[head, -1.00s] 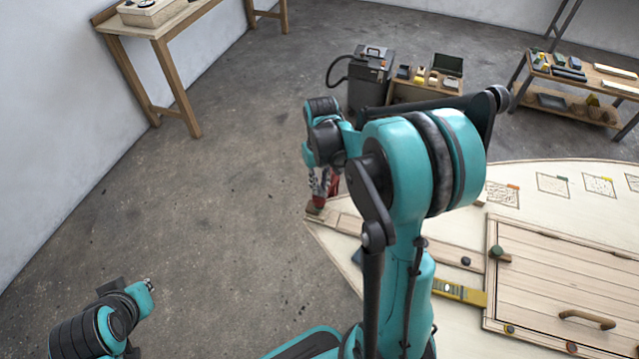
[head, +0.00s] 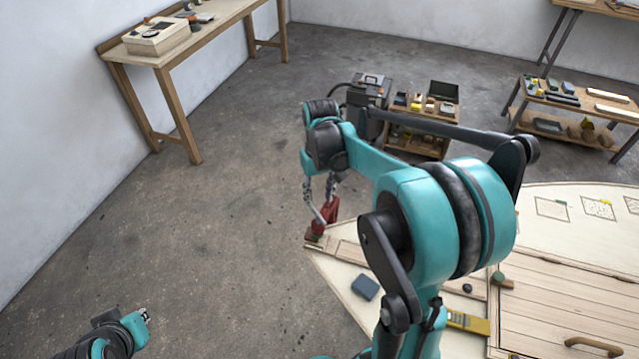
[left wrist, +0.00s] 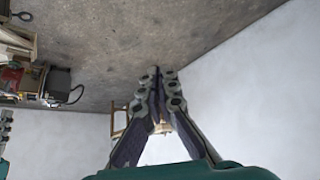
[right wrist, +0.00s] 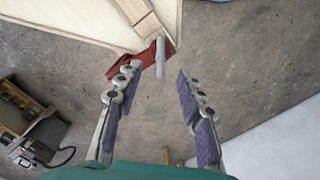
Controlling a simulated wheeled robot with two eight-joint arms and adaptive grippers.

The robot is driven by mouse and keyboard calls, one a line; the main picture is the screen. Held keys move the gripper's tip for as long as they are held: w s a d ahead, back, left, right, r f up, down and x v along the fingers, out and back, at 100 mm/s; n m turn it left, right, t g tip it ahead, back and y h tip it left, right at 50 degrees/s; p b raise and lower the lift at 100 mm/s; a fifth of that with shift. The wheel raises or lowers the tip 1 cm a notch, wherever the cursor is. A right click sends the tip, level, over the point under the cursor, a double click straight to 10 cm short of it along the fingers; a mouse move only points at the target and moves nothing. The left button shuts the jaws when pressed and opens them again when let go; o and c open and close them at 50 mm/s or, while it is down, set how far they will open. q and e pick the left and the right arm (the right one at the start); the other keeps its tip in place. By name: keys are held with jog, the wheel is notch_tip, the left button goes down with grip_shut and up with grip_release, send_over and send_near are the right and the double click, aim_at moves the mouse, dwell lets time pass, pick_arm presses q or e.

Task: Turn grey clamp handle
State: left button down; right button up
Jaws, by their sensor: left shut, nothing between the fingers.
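The red clamp (head: 331,207) sits at the near-left corner of the plywood hull. It also shows in the right wrist view (right wrist: 128,62). Its grey handle (right wrist: 160,58) is a short bar at the clamp's end, just beyond my right gripper's fingertips. My right gripper (right wrist: 155,78) is open, with the handle roughly in line with the gap between its fingers and no visible contact. In the head view my right gripper (head: 319,192) points down at the clamp. My left gripper (head: 147,315) is shut and empty, low at the left over bare floor; its fingertips (left wrist: 162,76) meet.
The hull top (head: 340,272) carries a dark blue block (head: 365,287), a yellow level (head: 468,322) and a hatch with a wooden handle (head: 594,346). My right arm hides part of it. A long bench (head: 150,58) stands by the left wall. The floor between is clear.

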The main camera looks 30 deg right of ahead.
jog(key=shift+w+d+r, duration=0.1)
jog(key=shift+d+r, duration=0.05)
jog(key=shift+r, duration=2.55)
